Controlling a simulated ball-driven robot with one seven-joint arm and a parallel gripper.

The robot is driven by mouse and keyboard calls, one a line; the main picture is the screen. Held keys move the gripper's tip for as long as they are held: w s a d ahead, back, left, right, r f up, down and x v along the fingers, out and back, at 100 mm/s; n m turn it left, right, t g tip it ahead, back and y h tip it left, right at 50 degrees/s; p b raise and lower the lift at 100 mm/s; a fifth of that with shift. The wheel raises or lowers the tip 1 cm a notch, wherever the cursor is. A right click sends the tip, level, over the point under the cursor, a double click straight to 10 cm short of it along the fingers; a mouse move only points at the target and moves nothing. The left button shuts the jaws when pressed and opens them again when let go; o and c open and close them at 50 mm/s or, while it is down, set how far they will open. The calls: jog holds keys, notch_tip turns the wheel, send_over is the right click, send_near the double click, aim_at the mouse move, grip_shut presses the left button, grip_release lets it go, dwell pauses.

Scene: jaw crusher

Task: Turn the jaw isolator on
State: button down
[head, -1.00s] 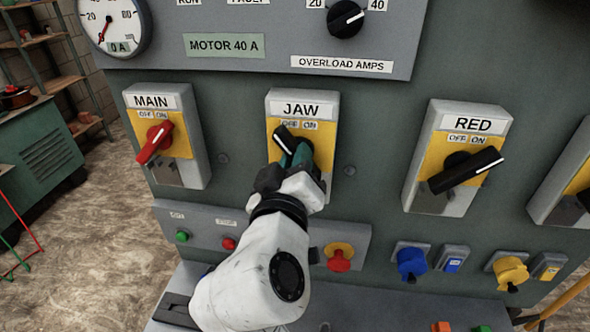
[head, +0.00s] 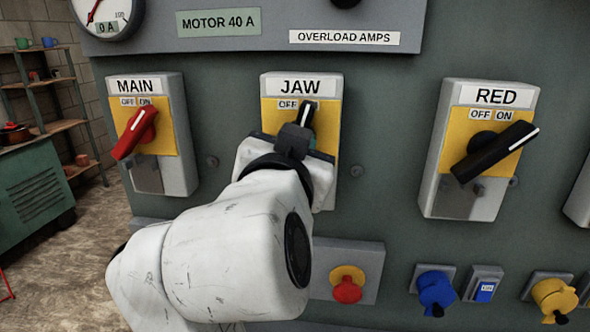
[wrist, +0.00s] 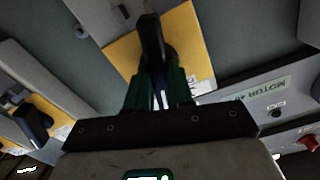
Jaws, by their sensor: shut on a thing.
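The jaw isolator (head: 272,118) is a grey box with a yellow plate, a JAW label and OFF and ON marks. Its black handle (head: 306,116) has a white tip line and points up, slightly right, covering the ON mark. My gripper (head: 297,143) is at the lower part of the handle, with its fingers closed around it. In the wrist view the handle (wrist: 151,40) stands between the green fingers of my gripper (wrist: 157,88). My wrist and arm hide the lower part of the isolator.
The main isolator (head: 182,150), with a red handle, is to the left. The red isolator (head: 435,185), with a black handle, is to the right. Below are a red button (head: 347,291) and a blue plug (head: 435,290). The amp gauge (head: 105,14) is at upper left.

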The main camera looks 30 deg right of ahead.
jog(key=shift+w+m+b, duration=0.1)
jog(key=shift+m+b, duration=2.6)
jog(key=c, duration=1)
grip_release()
jog(key=shift+d, duration=0.2)
jog(key=shift+a, duration=0.1)
jog(key=v, duration=1)
jog(key=shift+s+a+b, duration=0.2)
jog(key=shift+s+b, duration=0.1)
jog(key=shift+b, duration=0.05)
